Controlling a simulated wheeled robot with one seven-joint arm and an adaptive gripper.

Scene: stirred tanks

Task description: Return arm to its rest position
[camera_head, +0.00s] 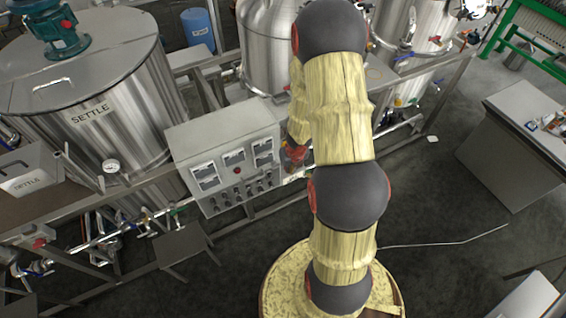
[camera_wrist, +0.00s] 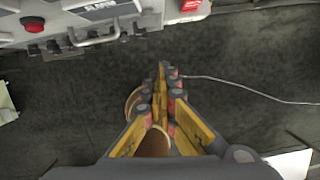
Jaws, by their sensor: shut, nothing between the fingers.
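My arm, in a pale yellow sleeve with dark joints, rises through the middle of the head view and bends over at the top. Part of the folded arm shows behind it, beside the control box. In the wrist view my gripper (camera_wrist: 163,70) shows yellow fingers with dark and red joints. The fingertips meet, with nothing held between them, over dark floor.
The grey control box (camera_head: 228,160) stands close left of my arm. A steel tank (camera_head: 95,95) marked SETTLE is at left. A grey cabinet (camera_head: 510,160) is at right. A pale cable (camera_head: 450,242) lies on the floor. Dark open floor (camera_head: 430,205) lies between my arm and the cabinet.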

